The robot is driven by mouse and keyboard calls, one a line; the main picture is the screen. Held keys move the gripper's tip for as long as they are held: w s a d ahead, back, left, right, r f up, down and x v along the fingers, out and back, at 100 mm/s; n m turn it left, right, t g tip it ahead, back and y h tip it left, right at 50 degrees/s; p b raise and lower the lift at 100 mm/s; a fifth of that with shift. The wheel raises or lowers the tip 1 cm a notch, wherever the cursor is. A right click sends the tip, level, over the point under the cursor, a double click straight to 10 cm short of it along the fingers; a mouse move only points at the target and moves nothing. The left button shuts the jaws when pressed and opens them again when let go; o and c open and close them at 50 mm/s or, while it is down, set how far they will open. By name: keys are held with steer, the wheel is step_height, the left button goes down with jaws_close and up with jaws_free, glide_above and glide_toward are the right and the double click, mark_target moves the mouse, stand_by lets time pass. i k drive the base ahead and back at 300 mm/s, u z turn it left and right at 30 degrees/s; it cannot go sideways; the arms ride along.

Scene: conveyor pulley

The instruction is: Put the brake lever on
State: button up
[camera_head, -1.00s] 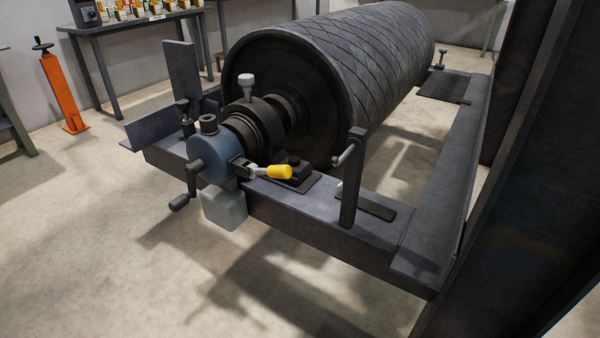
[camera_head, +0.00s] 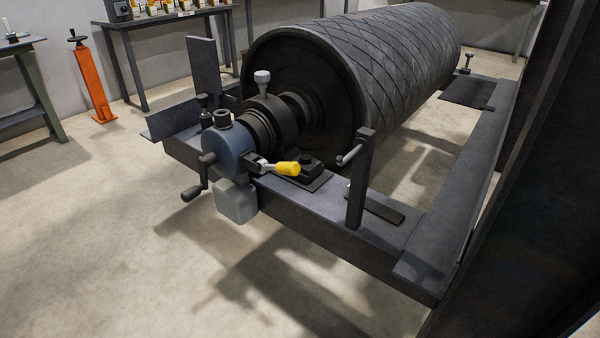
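A lever with a yellow grip (camera_head: 287,168) sticks out to the right from the blue-grey round housing (camera_head: 226,152) at the near end of the pulley shaft. I take it for the brake lever; whether it is fixed or in which setting it stands, I cannot tell. A dark crank handle (camera_head: 196,186) is on the front of the housing. The large black pulley drum (camera_head: 375,70) lies behind it on the frame. My gripper is not in view.
The dark steel frame (camera_head: 310,222) carries the drum, with an upright post (camera_head: 361,180) on its near beam. An orange stand (camera_head: 92,80) and a workbench (camera_head: 170,20) are at the back left. The floor at the left front is clear. A large dark structure fills the right edge.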

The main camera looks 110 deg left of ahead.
mark_target(290, 168)
steer(key=z, duration=0.35)
steer(key=k, duration=0.75)
steer(key=u, duration=2.8)
